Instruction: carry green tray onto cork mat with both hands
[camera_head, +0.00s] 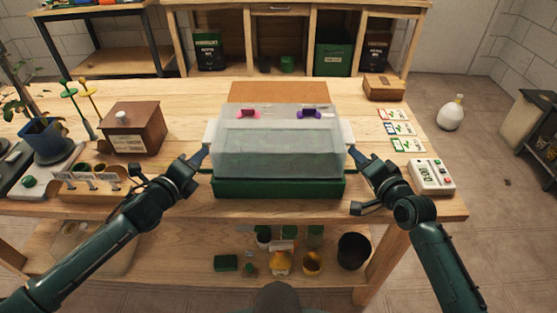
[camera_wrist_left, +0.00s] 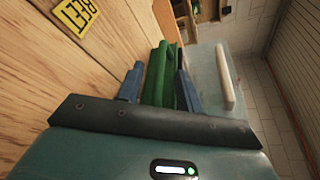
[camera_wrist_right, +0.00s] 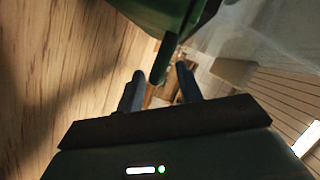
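The green tray (camera_head: 280,188) sits on the wooden table under a clear, frosted cover (camera_head: 280,150). The cork mat (camera_head: 278,92) lies flat behind it, its near part hidden by the cover. My left gripper (camera_head: 207,154) is at the tray's left end. In the left wrist view a green handle (camera_wrist_left: 160,80) stands between its spread fingers; firm contact is not clear. My right gripper (camera_head: 360,157) is at the right end. In the right wrist view the end of a green handle (camera_wrist_right: 160,66) reaches between its open fingers, with gaps beside it.
A pink clip (camera_head: 248,113) and a purple clip (camera_head: 309,113) show at the cover's far side. A brown wooden box (camera_head: 133,130) and a label rack (camera_head: 88,183) are left. Seed cards (camera_head: 398,128) and a white device (camera_head: 432,177) are right.

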